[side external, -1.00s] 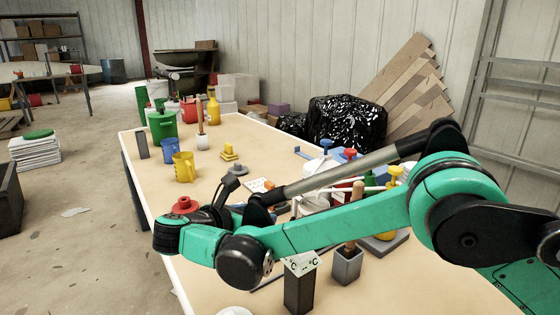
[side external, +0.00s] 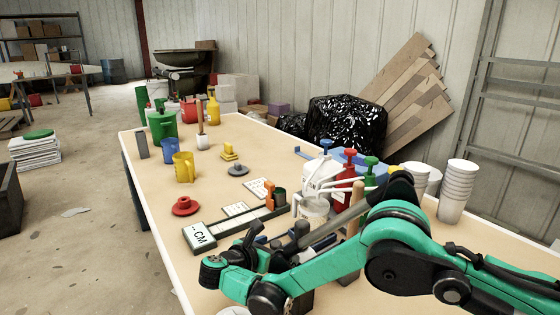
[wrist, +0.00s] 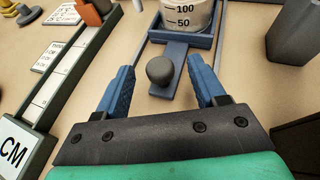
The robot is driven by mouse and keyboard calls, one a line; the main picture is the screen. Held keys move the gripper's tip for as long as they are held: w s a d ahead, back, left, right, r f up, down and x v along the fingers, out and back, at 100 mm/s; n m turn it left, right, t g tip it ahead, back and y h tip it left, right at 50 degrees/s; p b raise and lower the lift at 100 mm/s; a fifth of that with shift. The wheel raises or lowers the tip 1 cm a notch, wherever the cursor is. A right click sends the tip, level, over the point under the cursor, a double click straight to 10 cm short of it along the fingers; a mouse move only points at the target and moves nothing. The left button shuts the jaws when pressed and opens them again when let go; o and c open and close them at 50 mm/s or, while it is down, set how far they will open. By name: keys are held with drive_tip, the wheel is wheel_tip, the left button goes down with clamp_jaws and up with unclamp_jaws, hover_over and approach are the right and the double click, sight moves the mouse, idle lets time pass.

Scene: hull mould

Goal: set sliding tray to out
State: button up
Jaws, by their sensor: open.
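The sliding tray (wrist: 200,40) is blue and sits between two thin rails at the top middle of the wrist view. A flat blue tongue with a round dark grey knob (wrist: 160,70) extends from it towards me. A clear beaker marked 100 and 50 (wrist: 186,16) stands in the tray. My gripper (wrist: 159,66) is open, with one blue finger on each side of the knob. Gaps show between the fingers and the knob. In the side view my arm hides most of the tray, and I cannot make out the fingertips clearly.
A long measuring gauge marked CM (side external: 199,235) with an orange slider (side external: 268,195) lies left of the tray. A red knobbed piece (side external: 185,206) is beyond it. Pump bottles (side external: 345,190) and stacked cups (side external: 457,192) stand to the right. A dark grey block (wrist: 299,148) is close to my right finger.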

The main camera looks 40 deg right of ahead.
clamp_jaws()
idle(1.3)
